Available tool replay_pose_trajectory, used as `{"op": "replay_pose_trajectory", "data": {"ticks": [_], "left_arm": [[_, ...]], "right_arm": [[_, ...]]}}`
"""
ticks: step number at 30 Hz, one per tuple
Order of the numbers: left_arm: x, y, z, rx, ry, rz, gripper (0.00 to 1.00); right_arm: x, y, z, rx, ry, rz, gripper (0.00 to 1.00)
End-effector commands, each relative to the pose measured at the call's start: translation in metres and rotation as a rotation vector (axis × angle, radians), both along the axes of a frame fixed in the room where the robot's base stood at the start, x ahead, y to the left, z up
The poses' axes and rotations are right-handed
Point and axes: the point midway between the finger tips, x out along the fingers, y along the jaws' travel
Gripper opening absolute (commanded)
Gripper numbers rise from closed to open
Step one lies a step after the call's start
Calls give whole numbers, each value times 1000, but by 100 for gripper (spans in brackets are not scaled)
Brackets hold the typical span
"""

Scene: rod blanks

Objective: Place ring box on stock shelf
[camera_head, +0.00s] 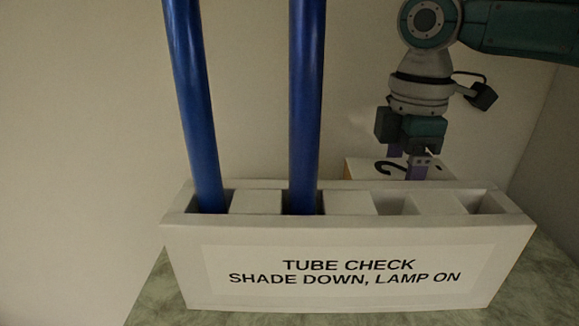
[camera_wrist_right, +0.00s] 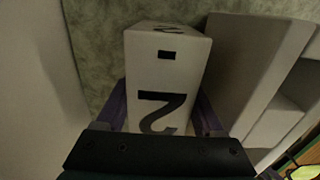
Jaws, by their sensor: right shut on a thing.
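A pale box with black markings, which I take to be the ring box (camera_head: 362,168), stands behind the white rack in the head view, its lower part hidden. In the right wrist view, the box (camera_wrist_right: 168,75) has a large black figure like a 2 on its near face and a smaller dark mark. My right gripper (camera_head: 406,162) reaches down from above with its purple fingers on both sides of the box, shut on it. In the right wrist view the fingers flank the box. My left gripper is out of view. I cannot make out which surface is the stock shelf.
The white slotted rack (camera_head: 205,235), labelled "TUBE CHECK SHADE DOWN, LAMP ON", stands close in front of the box. Two tall blue tubes (camera_head: 193,100) (camera_head: 305,100) stand in its slots; the right slots look empty. Below is a green mottled surface (camera_head: 545,285). A plain wall is behind.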

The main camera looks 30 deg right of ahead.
Motion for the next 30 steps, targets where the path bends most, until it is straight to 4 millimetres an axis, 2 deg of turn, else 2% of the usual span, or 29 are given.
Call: {"op": "replay_pose_trajectory", "data": {"ticks": [11,12,15,24,26,30], "left_arm": [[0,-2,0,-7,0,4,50],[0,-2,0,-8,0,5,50],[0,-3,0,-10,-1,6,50],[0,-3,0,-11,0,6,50],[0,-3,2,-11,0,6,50],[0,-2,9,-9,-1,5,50]], "right_arm": [[0,0,-4,0,0,0,2],[0,0,-5,0,0,0,72],[0,0,-5,0,0,0,82],[0,0,-1,-1,-2,0,82],[1,0,6,0,-4,0,82],[1,0,33,0,-4,0,82]]}}
